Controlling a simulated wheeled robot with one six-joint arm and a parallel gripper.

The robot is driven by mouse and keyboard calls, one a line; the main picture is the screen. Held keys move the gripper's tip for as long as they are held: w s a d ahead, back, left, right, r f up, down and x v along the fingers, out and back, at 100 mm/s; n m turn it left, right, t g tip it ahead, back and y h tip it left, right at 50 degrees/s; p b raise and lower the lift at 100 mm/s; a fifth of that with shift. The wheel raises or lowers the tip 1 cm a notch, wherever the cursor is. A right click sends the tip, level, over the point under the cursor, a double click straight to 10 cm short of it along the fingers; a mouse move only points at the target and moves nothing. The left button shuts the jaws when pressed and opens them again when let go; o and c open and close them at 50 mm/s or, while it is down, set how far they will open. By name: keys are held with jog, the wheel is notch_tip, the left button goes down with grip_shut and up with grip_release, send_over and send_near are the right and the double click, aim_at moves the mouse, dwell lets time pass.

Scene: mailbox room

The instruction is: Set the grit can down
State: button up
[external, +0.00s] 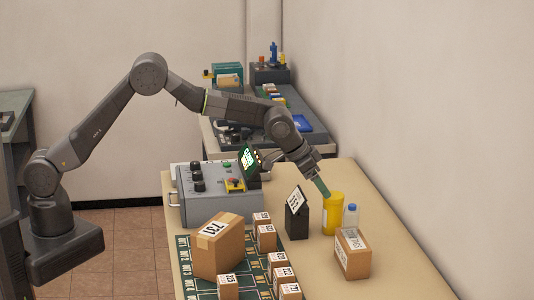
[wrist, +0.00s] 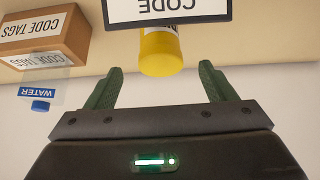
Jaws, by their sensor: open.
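The yellow can (external: 333,214), which I take for the grit can, stands upright on the beige table, right of a small black stand. It also shows in the wrist view (wrist: 160,54), with part of it hidden behind a black-framed sign. My gripper (external: 323,190) is at the can's upper left side in the external view. In the wrist view my gripper (wrist: 162,74) has its two green fingers spread apart, with the yellow can between and just beyond the tips. Nothing is visibly clamped. Whether a finger touches the can, I cannot tell.
The black stand (external: 297,221) with a white label is close left of the can. A clear bottle with a blue cap (external: 351,208) and a cardboard box (external: 352,255) are close on its right. A grey control box (external: 215,204) and several parcels are further left.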

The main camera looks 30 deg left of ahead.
aim_at(331, 200)
jog(key=shift+v, duration=1.85)
jog(key=p+x, duration=0.2)
jog(key=x, duration=0.8)
jog(key=shift+w+d+f, duration=0.15)
jog(key=shift+f, duration=0.15)
jog(key=shift+x, duration=0.85)
jog(key=shift+r, duration=0.15)
